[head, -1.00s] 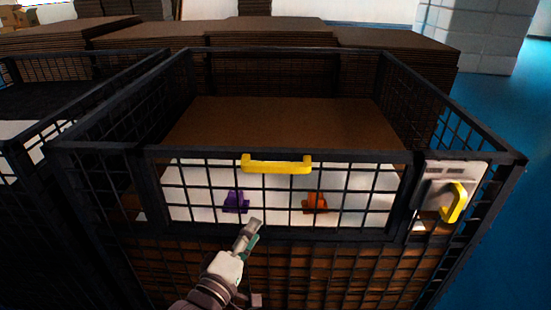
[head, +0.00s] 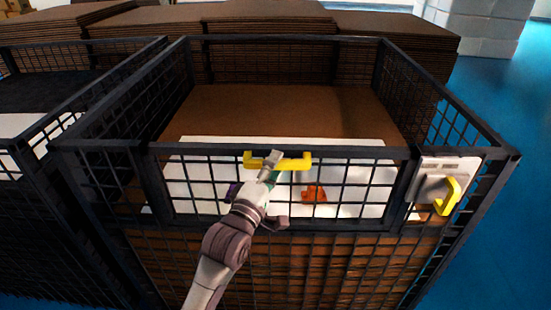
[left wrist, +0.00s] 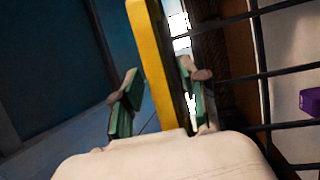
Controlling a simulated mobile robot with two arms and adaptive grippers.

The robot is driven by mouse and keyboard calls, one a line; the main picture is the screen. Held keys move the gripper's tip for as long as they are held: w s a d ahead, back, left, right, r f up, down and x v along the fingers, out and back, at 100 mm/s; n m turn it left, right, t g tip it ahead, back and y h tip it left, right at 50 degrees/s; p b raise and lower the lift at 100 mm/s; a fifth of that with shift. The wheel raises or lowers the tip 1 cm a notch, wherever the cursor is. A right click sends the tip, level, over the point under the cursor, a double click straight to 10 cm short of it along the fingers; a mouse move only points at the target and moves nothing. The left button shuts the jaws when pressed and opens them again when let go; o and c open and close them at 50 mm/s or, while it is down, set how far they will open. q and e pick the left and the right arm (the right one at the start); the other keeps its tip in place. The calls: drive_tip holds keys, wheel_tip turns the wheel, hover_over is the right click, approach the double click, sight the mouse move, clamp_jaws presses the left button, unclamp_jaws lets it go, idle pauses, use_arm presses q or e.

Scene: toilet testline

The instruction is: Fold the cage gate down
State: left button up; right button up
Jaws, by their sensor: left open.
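The cage gate (head: 341,209) is the upright black mesh panel at the front of the cage. A yellow handle (head: 298,163) runs along its top edge. My left gripper (head: 272,160) is at the handle's left half in the head view. In the left wrist view, the yellow handle (left wrist: 158,62) passes between the two green-padded fingers of my left gripper (left wrist: 160,102), which are open around it. Part of the handle is hidden behind the gripper in the head view. My right gripper is in neither view.
A light plate with a yellow handle (head: 447,196) sits at the cage's right front corner. Behind the gate are a white sheet (head: 340,143), an orange piece (head: 314,194) and a purple piece (left wrist: 310,101). Another cage stands left. Blue floor (head: 500,130) is clear on the right.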

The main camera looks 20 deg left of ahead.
use_arm(q)
drive_tip(key=shift+w, duration=0.5)
drive_tip(key=shift+r, duration=0.1)
clamp_jaws()
